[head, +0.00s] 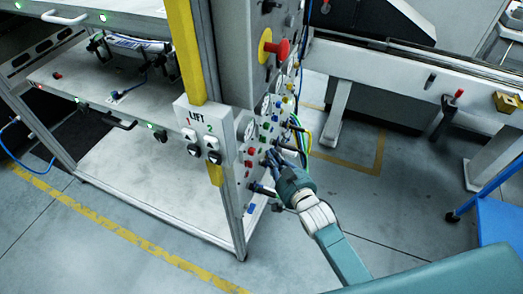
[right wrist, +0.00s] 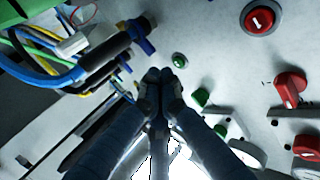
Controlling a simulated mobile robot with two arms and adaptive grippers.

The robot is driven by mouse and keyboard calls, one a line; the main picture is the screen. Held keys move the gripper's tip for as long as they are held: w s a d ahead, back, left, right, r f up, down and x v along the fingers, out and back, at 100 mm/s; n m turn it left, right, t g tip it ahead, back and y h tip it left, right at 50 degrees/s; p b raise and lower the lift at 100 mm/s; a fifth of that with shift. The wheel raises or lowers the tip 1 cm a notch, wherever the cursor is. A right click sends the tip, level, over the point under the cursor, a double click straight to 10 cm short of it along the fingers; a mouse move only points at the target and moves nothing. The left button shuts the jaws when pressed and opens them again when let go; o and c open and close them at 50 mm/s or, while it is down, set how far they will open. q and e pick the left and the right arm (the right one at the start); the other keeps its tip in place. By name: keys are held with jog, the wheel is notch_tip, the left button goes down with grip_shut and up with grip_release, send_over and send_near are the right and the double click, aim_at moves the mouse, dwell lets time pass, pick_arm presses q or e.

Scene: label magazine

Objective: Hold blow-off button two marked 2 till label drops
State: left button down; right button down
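My right gripper (head: 270,160) is at the side panel of the machine, its fingers pointing at the panel. In the right wrist view its two fingertips (right wrist: 160,78) are together with nothing seen between them. A small round green button (right wrist: 179,60) is just beyond the fingertips; whether they touch it I cannot tell. A red round button (right wrist: 260,18) marked 1 is farther up to the right. I cannot read a 2 on any button on this panel. My left gripper is not in view.
Hoses and cables (right wrist: 50,60) crowd the panel left of the fingers in the wrist view. Red knobs (right wrist: 290,88) are to the right. A LIFT box (head: 205,133) marked 1 and 2 hangs on the frame, and a red stop knob (head: 275,48) is above. A blue cart (head: 500,222) stands right.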

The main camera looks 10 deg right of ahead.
jog(key=shift+a, duration=0.1)
jog(key=shift+w+a, duration=0.25)
jog(key=shift+a, duration=0.05)
jog(key=shift+w+a, duration=0.2)
jog(key=shift+a, duration=0.1)
dwell(2.0)
jog(key=shift+s+d+p, duration=0.45)
jog(key=shift+d+p, duration=0.1)
jog(key=shift+d, duration=0.05)
jog(key=s+d, duration=0.1)
jog(key=s+d+p, duration=0.1)
jog(key=d, duration=0.2)
jog(key=shift+s+d+p, duration=0.15)
jog(key=shift+s+p, duration=0.25)
